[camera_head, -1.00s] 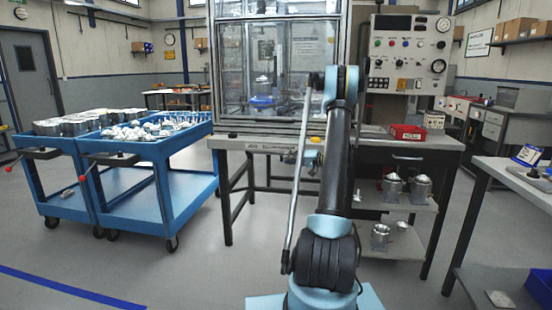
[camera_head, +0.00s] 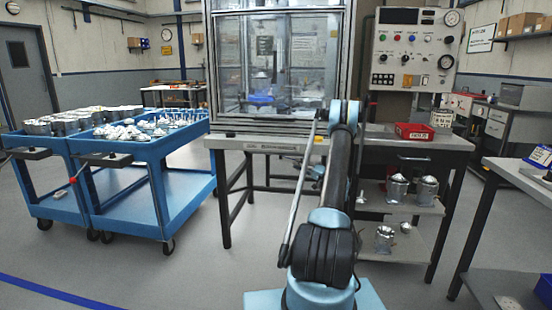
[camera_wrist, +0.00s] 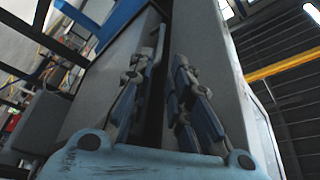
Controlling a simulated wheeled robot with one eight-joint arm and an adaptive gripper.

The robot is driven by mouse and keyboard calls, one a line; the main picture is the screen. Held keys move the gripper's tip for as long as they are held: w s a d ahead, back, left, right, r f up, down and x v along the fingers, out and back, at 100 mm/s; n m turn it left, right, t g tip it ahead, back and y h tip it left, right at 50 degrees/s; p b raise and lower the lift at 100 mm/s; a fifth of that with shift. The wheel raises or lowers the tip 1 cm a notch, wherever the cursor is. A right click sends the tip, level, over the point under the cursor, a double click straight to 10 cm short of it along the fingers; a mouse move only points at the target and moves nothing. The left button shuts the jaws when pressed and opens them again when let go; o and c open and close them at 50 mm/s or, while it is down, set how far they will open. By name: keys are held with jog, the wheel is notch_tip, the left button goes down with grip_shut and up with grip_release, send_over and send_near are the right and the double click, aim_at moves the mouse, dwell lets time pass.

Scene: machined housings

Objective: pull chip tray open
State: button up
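My gripper (camera_wrist: 165,58) shows in the wrist view with its two jointed fingers apart and a dark gap between them. Large grey panels (camera_wrist: 208,60) rise close behind and beside the fingers, with a dark slot between them. Whether either panel belongs to the chip tray, or whether a finger touches one, I cannot tell. In the head view my arm reaches to the front of the bench (camera_head: 262,143) under the glass-fronted machine (camera_head: 280,70). My arm hides part of the bench front, and I cannot make out the chip tray there.
Two blue carts (camera_head: 160,150) loaded with metal parts stand at the left. A red box (camera_head: 414,132) lies on the bench, with metal housings (camera_head: 397,188) on the shelf below. Another table (camera_head: 520,178) stands at the right. The floor between the carts and bench is clear.

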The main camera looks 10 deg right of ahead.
jog(key=x, duration=1.5)
jog(key=shift+s, duration=0.1)
grip_shut()
